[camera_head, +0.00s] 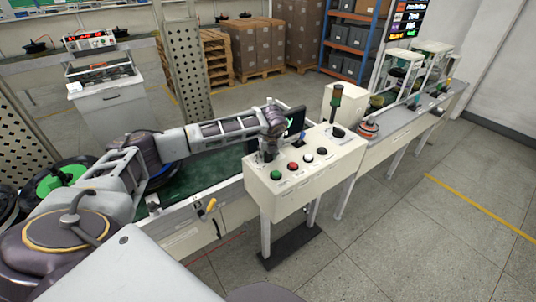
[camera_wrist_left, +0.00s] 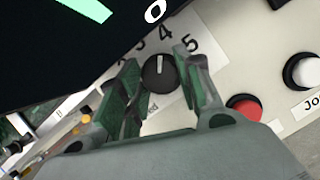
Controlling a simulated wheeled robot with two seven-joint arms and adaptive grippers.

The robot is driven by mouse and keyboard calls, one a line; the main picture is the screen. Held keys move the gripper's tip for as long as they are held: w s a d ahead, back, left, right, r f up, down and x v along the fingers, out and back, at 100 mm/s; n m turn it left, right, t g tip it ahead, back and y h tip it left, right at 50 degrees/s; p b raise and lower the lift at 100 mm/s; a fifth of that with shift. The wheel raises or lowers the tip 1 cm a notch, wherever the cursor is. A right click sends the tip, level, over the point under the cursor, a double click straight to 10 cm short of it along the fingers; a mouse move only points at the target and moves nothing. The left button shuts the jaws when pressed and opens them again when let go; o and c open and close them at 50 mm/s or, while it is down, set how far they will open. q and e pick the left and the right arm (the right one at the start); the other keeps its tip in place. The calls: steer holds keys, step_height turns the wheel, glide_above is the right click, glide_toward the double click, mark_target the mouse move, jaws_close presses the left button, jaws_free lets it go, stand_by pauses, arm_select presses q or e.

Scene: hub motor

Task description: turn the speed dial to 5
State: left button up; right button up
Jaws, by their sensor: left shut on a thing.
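The speed dial (camera_wrist_left: 159,73) is a black round knob with a white pointer line on a light scale plate, seen in the left wrist view. The digits 3, 4 and 5 show above it. The pointer stands nearly straight up in that view, closest to the 4, with the 5 to its right. My left gripper (camera_wrist_left: 157,66) has one finger on each side of the dial and is shut on it. In the head view my left gripper (camera_head: 268,152) reaches down onto the cream control box (camera_head: 310,186) and hides the dial. My right gripper is not in view.
A red button (camera_wrist_left: 244,107) and a white button (camera_wrist_left: 302,71) sit to the right of the dial. A dark display (camera_head: 295,121) stands close behind the gripper. A green button (camera_head: 276,175) and a signal lamp (camera_head: 336,100) are also on the box.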

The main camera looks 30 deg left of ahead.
arm_select(q)
steer(key=shift+w+r, duration=0.1)
steer(key=o, duration=0.7)
steer(key=shift+o, duration=0.2)
steer(key=v, duration=1.2)
steer(key=shift+o, duration=0.3)
